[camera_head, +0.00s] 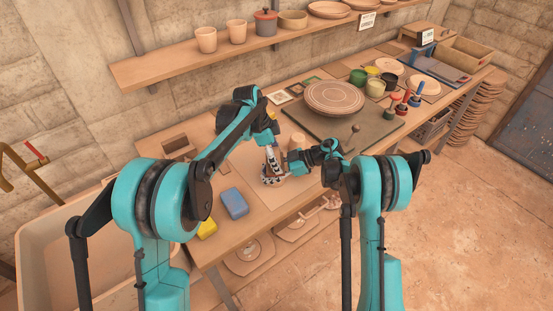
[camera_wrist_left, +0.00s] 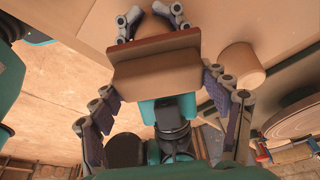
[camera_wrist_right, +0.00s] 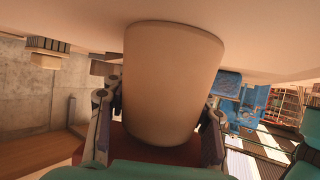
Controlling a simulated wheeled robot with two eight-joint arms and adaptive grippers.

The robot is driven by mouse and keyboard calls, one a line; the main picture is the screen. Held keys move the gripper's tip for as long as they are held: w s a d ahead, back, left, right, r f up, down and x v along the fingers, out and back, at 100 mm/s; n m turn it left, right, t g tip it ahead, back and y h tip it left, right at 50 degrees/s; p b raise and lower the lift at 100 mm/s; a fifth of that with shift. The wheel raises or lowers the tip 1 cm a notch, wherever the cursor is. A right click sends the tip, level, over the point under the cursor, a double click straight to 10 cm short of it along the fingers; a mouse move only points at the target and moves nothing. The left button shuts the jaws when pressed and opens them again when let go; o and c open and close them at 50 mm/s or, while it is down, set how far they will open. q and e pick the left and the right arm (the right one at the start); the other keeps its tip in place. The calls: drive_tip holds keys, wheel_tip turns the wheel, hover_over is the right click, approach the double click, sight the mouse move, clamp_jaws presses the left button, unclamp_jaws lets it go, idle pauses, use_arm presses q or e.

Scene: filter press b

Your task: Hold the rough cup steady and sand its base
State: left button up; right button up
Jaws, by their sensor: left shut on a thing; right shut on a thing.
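In the right wrist view a plain beige cup (camera_wrist_right: 173,85) fills the middle, between the fingers of my right gripper (camera_wrist_right: 160,118), which is shut on it. A tan sanding block (camera_wrist_left: 155,72) with a reddish-brown face shows in the left wrist view, between the fingers of my left gripper (camera_wrist_left: 160,100), which is shut on it. In the head view my left gripper (camera_head: 270,163) and right gripper (camera_head: 297,164) meet low over the bench. The grippers largely hide the cup and block there. Whether block and cup base touch, I cannot tell.
A beige cylinder (camera_wrist_left: 241,68) stands close beside the grippers. A blue block (camera_head: 234,203) and yellow sponge (camera_head: 207,228) lie left on the bench. A round turntable (camera_head: 334,96), paint pots and brushes stand to the right. A shelf (camera_head: 180,70) with pottery runs above.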

use_arm(q)
drive_tip(key=shift+w, duration=0.5)
drive_tip(key=shift+s, duration=1.05)
drive_tip(key=shift+w+f, duration=0.1)
drive_tip(key=shift+w, duration=0.45)
idle(0.4)
drive_tip(key=shift+r, duration=3.8)
use_arm(e)
drive_tip(key=o, duration=1.5)
